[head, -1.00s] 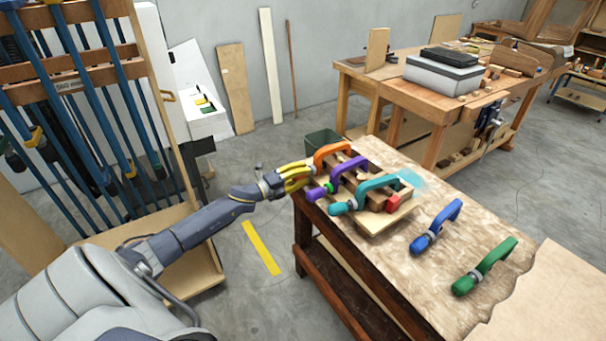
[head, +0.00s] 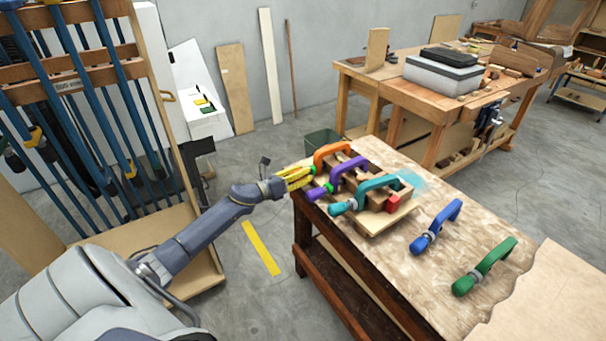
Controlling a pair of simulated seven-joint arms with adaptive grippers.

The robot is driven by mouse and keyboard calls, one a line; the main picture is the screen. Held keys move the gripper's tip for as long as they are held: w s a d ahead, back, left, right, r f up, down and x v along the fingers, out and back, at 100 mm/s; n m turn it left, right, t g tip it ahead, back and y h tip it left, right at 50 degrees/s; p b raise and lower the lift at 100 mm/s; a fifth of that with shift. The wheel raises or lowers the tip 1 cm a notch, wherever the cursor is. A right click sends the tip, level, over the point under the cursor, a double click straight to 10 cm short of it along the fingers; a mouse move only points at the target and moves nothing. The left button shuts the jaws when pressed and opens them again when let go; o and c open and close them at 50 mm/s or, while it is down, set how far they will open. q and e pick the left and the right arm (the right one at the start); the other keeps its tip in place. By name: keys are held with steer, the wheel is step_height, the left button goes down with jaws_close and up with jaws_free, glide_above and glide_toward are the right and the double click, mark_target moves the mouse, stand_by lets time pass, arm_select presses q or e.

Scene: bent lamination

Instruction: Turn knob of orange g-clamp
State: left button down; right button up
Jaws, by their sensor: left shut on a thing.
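The orange g-clamp (head: 331,152) sits at the far left end of the wooden lamination form (head: 385,217) on the workbench. Its knob end points left, towards my left gripper. My left gripper (head: 308,174), with yellow fingers, reaches in from the left at the bench's edge and is shut on the orange clamp's knob, which the fingers hide. A purple g-clamp (head: 350,172) and a teal g-clamp (head: 378,184) sit beside it on the same form. My right gripper is not in view.
A blue g-clamp (head: 436,227) and a green g-clamp (head: 486,266) lie on the bare workbench top (head: 400,255) to the right. A dark green bin (head: 322,143) stands behind the bench's far left corner. A clamp rack (head: 85,110) stands at the left.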

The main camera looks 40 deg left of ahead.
arm_select(q)
steer(key=m, duration=0.5)
steer(key=shift+w+d+r+m, duration=0.1)
steer(key=shift+d+r+m, duration=0.1)
steer(key=shift+m, duration=0.1)
steer(key=m, duration=0.5)
steer(key=shift+m, duration=0.3)
steer(key=c, duration=1)
jaws_free()
steer(key=shift+f, duration=0.1)
steer(key=shift+o, duration=0.2)
steer(key=shift+a, duration=0.1)
steer(key=v, duration=1.2)
